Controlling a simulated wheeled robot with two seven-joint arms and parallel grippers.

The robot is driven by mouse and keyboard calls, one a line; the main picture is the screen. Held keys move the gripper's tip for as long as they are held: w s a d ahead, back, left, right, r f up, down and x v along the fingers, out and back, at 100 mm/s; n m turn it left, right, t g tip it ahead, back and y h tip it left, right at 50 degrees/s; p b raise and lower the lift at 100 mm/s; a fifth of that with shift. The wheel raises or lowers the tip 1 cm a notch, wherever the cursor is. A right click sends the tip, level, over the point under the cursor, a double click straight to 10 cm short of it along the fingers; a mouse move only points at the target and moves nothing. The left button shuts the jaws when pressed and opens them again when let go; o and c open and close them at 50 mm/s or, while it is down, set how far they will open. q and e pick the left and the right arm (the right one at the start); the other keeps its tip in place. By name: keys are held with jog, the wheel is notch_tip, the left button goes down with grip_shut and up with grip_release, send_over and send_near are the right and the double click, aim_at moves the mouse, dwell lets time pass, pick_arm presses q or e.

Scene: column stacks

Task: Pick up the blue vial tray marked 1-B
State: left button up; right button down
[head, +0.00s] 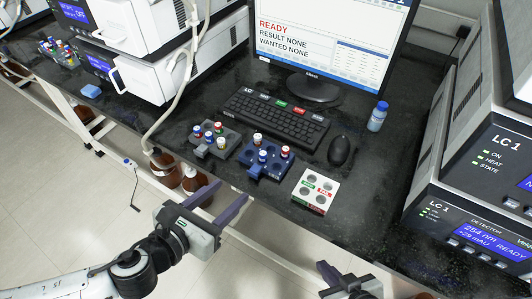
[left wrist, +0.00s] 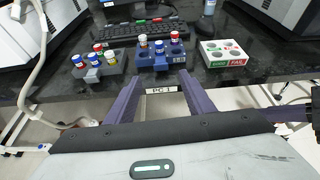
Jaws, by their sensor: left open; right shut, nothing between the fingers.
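The blue vial tray (head: 272,170) stands on the black bench near its front edge, with a few capped vials in it; its marking is too small to read. It also shows in the left wrist view (left wrist: 178,58), ahead of my fingers. My left gripper (head: 233,190) is open and empty, in front of the bench edge and short of the tray; its two purple fingers also show in the left wrist view (left wrist: 160,80). My right gripper (head: 325,268) is shut and empty, low in the head view before the bench.
A grey vial tray (head: 228,150) stands left of the blue one. A white tray (head: 312,196) with green and red labels stands to its right. A keyboard (head: 275,117), mouse (head: 340,150), monitor and blue-labelled bottle (head: 377,117) lie behind. Brown bottles (head: 163,165) stand below the edge.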

aim_at(251, 174)
pick_arm(q)
jog(key=shift+m, duration=0.3)
jog(key=x, duration=0.4)
jog(key=shift+w+d, duration=0.1)
jog(key=shift+w, duration=0.2)
jog(key=x, duration=0.5)
jog(key=shift+w+d+f+b, duration=0.1)
jog(key=shift+d+f+b, duration=0.15)
jog(key=shift+d+b, duration=0.05)
jog(key=c, duration=1.1)
jog(key=shift+r, duration=0.1)
jog(key=shift+c, duration=0.2)
